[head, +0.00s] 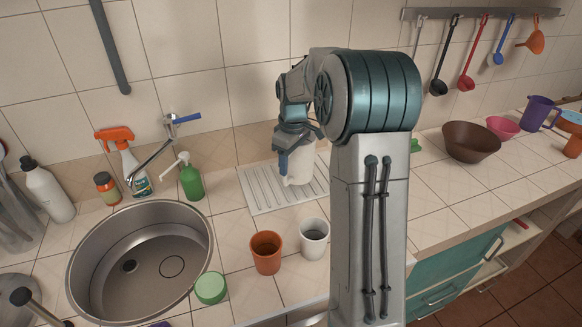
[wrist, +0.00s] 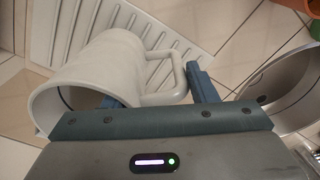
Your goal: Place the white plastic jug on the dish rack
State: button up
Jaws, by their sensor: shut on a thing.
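The white plastic jug (head: 299,165) is in my gripper (head: 287,160) in the head view, over the white ribbed dish rack (head: 262,192). My arm hides part of the jug and the rack's right side. In the wrist view the jug (wrist: 92,68) shows its open mouth at lower left and its handle at right. My gripper (wrist: 155,98) is shut on the jug at the handle side. The ribbed rack (wrist: 130,22) shows behind the jug. I cannot tell whether the jug touches the rack.
An orange-brown cup (head: 266,253) and a white cup (head: 314,240) stand in front of the rack. A green soap bottle (head: 191,178) stands left of it. The round sink (head: 140,262) is at left. A brown bowl (head: 471,142) is on the right counter.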

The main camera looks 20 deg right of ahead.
jog(key=shift+f+p, duration=0.3)
jog(key=shift+f, duration=1.35)
jog(key=shift+f, duration=0.15)
jog(key=o, duration=1.2)
jog(key=shift+o, duration=0.2)
